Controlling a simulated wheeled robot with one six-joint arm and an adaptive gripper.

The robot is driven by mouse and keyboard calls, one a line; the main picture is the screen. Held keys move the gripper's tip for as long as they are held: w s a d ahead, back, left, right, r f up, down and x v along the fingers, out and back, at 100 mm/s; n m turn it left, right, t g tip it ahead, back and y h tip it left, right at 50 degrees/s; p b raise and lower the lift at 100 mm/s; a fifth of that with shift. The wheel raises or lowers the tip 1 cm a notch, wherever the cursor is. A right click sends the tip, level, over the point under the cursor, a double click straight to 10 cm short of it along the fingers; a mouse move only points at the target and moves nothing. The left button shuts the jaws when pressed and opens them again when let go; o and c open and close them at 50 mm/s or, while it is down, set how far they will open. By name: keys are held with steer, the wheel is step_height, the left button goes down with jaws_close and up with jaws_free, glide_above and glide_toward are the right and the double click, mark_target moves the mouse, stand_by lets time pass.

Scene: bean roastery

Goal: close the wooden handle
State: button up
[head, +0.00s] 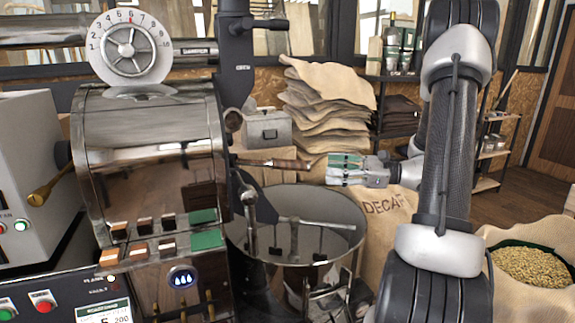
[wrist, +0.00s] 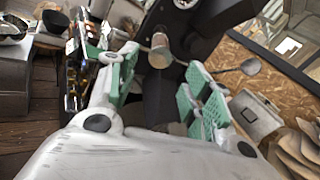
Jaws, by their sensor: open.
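The wooden handle (head: 285,164) sticks out to the right from the front of the metal roaster drum (head: 150,150), roughly level, above the round cooling tray. In the wrist view its round wooden end (wrist: 159,52) shows ahead, between the two green-padded fingers. My gripper (head: 331,168) is to the right of the handle's free end and points left at it. In the wrist view my gripper (wrist: 160,76) is open, with nothing between the near parts of its fingers. A small gap seems to lie between fingertips and handle.
The round cooling tray (head: 352,245) with its stirring arm stands below. Stacked sacks (head: 318,115) and a grey metal box (head: 267,130) are behind. A DECAF sack (head: 385,225) stands below my gripper, and a sack of beans (head: 535,265) at right.

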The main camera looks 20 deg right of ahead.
stand_by(0.3)
steer(key=shift+d, duration=0.25)
steer(key=c, duration=0.3)
steer(key=shift+m+t+h, duration=0.4)
steer(key=shift+m+t, duration=0.2)
steer(key=shift+m, duration=0.2)
steer(key=s+d, duration=0.1)
steer(key=d, duration=0.1)
steer(key=d+f, duration=0.1)
steer(key=d, duration=0.1)
steer(key=s+d, duration=0.1)
steer(key=d, duration=0.1)
steer(key=shift+s+d+f, duration=0.1)
steer(key=shift+s+f, duration=0.15)
steer(key=shift+s, duration=0.1)
steer(key=c, duration=0.7)
steer(key=shift+s+d+f+m, duration=0.15)
steer(key=shift+s+d+m, duration=0.25)
steer(key=shift+s+d, duration=0.6)
jaws_close()
steer(key=w+a+g, duration=0.1)
steer(key=w+a, duration=0.5)
steer(key=a, duration=0.6)
steer(key=shift+w+a+r+m+y, duration=0.2)
steer(key=shift+w+m+y, duration=0.1)
steer(key=shift+w+y, duration=0.1)
